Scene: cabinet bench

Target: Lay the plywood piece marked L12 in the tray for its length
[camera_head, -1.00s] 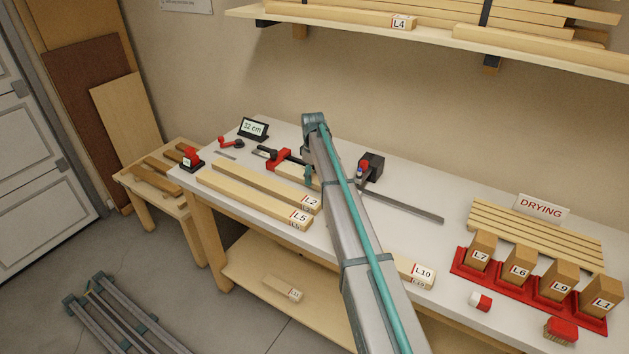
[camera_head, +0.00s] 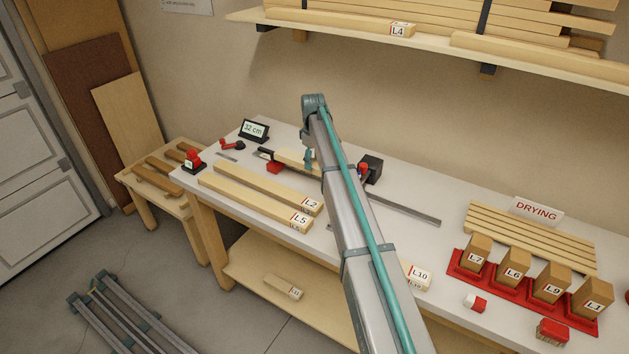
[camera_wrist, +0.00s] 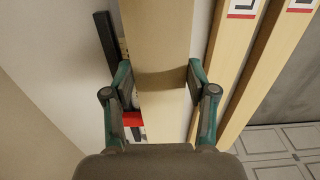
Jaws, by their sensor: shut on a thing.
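My gripper (camera_wrist: 159,76) is shut on a pale plywood piece (camera_wrist: 157,30), with one finger on each side. In the head view the same piece (camera_head: 292,160) shows just above the red and black measuring device (camera_head: 273,167), partly hidden by my arm. Its label is turned away, so I cannot read L12 on it. The display (camera_head: 254,129) behind reads 32 cm. I cannot make out a tray marked for a length in these frames.
Pieces L2 (camera_head: 268,188) and L5 (camera_head: 255,204) lie at the bench front. L10 (camera_head: 416,275) lies right of my arm. A red rack (camera_head: 490,280) holds upright blocks near the DRYING sign (camera_head: 536,210). A shelf (camera_head: 560,62) hangs above.

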